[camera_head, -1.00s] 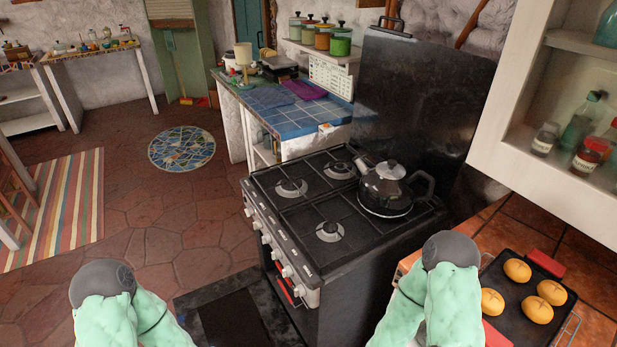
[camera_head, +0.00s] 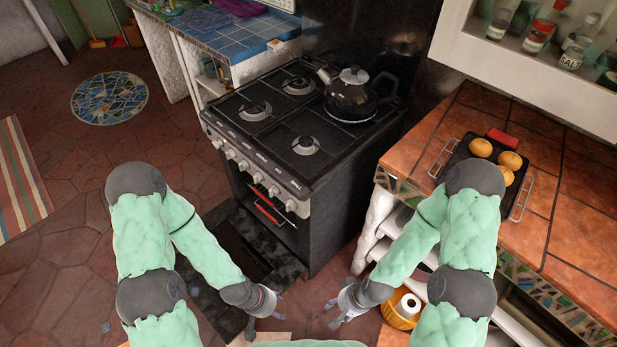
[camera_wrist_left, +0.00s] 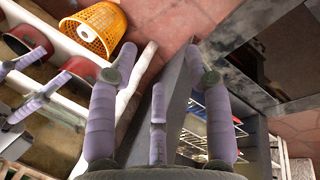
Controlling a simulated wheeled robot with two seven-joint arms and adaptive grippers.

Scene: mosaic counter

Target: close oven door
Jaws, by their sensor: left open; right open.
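The black oven (camera_head: 345,205) stands in the middle of the head view. Its door (camera_head: 258,256) is lowered open near the floor, partly hidden by my left arm. In the left wrist view the dark door frame (camera_wrist_left: 237,38) shows at upper right. My left gripper (camera_head: 268,314) is open and empty at the right of the door in the head view; its spread fingers (camera_wrist_left: 160,75) also show in the wrist view. I cannot tell whether it touches the door. My right gripper (camera_head: 334,314) is open and empty, right of the left one, below the counter.
A kettle (camera_head: 351,97) stands on the stovetop. The tiled counter (camera_head: 440,115) at right holds a tray with buns (camera_head: 509,160). An orange basket (camera_head: 394,315) with a white roll stands by the right arm; it also shows in the wrist view (camera_wrist_left: 117,22).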

